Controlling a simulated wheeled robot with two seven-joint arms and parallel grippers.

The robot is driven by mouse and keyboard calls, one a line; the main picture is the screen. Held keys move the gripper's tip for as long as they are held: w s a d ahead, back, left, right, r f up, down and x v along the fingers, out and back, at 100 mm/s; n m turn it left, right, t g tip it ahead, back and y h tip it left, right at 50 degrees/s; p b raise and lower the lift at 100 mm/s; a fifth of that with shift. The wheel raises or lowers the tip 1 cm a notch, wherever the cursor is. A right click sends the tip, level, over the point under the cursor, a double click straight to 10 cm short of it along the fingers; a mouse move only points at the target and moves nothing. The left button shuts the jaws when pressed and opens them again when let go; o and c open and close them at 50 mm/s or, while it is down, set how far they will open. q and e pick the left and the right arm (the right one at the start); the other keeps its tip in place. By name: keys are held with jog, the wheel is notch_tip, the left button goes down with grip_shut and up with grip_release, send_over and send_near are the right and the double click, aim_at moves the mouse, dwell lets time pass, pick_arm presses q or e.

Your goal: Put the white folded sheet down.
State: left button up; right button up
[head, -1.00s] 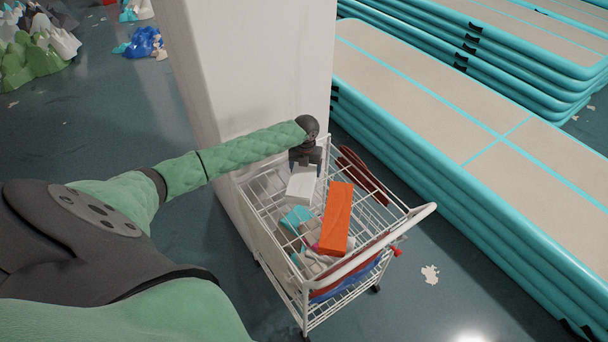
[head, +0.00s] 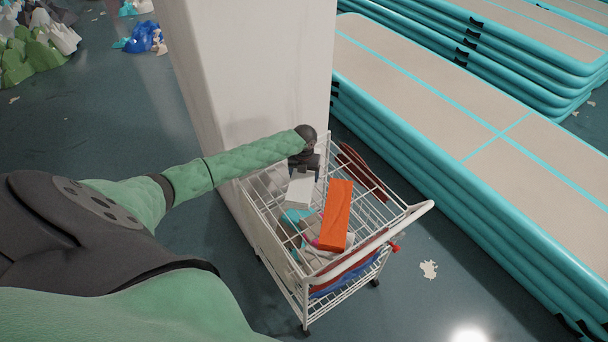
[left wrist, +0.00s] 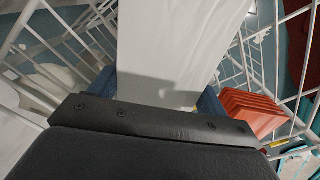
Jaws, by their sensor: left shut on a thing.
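The white folded sheet (head: 299,190) is a pale block shape at my left gripper (head: 304,172), inside the upper part of a white wire cart (head: 408,214). My left gripper is shut on the sheet. In the left wrist view the sheet (left wrist: 178,50) stretches away from between the jaws (left wrist: 160,98), with cart wires on both sides. Whether the sheet's underside touches anything in the basket is hidden. My right gripper is not in view.
An orange block (head: 337,214) lies in the cart beside the sheet, with a teal item (head: 297,217) below. A white pillar (head: 250,70) stands behind the cart. Stacked inflatable tracks (head: 450,130) line the right.

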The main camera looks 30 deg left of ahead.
pick_arm(q)
jog(key=o, duration=1.4)
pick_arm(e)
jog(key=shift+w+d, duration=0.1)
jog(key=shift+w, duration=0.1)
pick_arm(q)
jog(key=shift+r, duration=0.15)
jog(key=shift+r+b, duration=0.35)
jog(key=shift+r, duration=0.4)
jog(key=shift+r+b, duration=0.35)
jog(key=shift+r, duration=0.4)
notch_tip(320, 180, up, 9)
jog(key=b, duration=0.2)
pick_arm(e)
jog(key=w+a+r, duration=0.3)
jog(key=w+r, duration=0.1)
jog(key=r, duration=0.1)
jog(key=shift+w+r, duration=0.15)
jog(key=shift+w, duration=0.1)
pick_arm(q)
jog(key=shift+f, duration=0.1)
